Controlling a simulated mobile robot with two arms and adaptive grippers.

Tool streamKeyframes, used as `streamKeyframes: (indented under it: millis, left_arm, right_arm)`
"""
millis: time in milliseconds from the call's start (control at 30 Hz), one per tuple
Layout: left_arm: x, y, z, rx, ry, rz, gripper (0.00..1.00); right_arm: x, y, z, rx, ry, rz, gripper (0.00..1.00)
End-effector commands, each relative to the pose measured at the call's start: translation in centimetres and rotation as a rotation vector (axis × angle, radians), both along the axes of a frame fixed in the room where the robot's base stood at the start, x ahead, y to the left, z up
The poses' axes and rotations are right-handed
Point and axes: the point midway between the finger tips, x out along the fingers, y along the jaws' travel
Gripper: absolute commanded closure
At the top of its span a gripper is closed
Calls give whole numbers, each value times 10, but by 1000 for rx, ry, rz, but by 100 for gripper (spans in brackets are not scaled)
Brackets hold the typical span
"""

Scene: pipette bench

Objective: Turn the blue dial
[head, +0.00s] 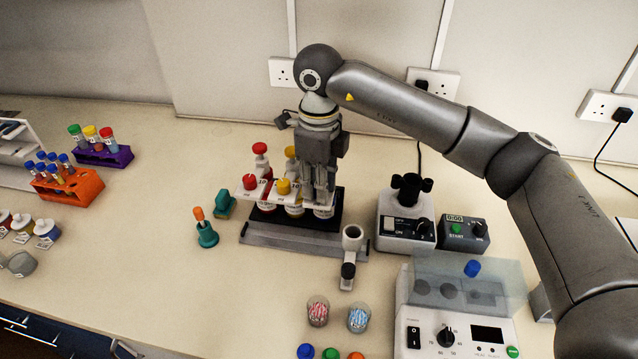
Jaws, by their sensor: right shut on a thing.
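A rack with a white front holds bottles with a red dial (250,182) and a yellow dial (283,187) on top. To the right of the yellow one is a third bottle (324,211), its top hidden by my right gripper (318,190). My right gripper points down over that top and is shut on what sits there. By its place in the row this is the blue dial, but no blue shows between the fingers. My left gripper is not in view.
Behind stand a red-topped bottle (260,152) and a yellow-topped one. A teal stand with an orange tip (206,232) is at left. A mixer (407,220), a timer box (464,235) and a lidded device (450,325) with a blue knob (472,268) are at right.

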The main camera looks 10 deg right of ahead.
Motion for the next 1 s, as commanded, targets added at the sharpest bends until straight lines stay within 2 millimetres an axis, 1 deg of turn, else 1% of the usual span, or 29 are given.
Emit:
streamKeyframes:
  millis: [33,267,300,433,467,767,867,1000]
  left_arm:
    - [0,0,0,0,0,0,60]
    - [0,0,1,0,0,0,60]
    - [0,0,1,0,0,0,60]
    - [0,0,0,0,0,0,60]
    - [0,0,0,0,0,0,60]
    - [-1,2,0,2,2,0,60]
    - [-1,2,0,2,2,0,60]
    - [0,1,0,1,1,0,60]
  right_arm:
    - [1,0,3,1,-6,-2,100]
    - [1,0,3,2,-6,-1,100]
    - [1,0,3,2,-6,-1,73]
    - [1,0,2,1,-5,-1,56]
    - [1,0,2,1,-4,-1,55]
    - [1,0,2,1,-2,0,55]
    - [1,0,9,1,-3,0,55]
    - [1,0,33,2,-6,0,55]
